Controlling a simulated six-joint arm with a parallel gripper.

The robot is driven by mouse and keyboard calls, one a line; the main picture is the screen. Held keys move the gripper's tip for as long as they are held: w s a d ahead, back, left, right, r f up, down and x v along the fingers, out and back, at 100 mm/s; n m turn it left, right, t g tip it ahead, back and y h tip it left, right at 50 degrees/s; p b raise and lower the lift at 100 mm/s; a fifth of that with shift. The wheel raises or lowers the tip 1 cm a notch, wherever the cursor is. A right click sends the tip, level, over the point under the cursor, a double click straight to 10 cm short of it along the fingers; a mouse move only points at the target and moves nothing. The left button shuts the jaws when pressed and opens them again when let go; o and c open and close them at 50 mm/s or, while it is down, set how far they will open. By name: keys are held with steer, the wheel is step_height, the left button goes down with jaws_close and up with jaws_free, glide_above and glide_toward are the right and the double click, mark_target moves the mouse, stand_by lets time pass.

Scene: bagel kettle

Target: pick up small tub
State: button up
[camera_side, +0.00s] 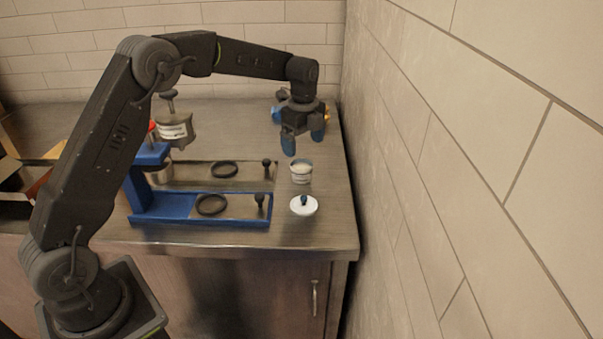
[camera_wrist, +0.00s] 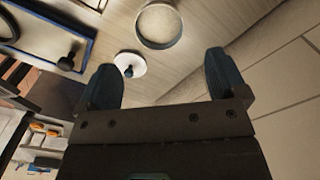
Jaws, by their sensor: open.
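A blue tray stand (camera_side: 200,220) with black rings and dark-knobbed pieces is left of the tub. A tiled wall (camera_side: 470,150) rises close on the right. The counter (camera_side: 325,235) is clear near its front right corner.

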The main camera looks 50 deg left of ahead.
glide_above(301, 169)
steer(key=s+d, duration=0.2)
steer(key=f, duration=0.4)
steer(key=shift+w+d, duration=0.2)
steer(key=shift+a+f, duration=0.15)
steer(key=shift+f, duration=1.2)
steer(key=shift+a+f, duration=0.15)
steer(key=shift+f, duration=1.15)
steer(key=c, duration=1)
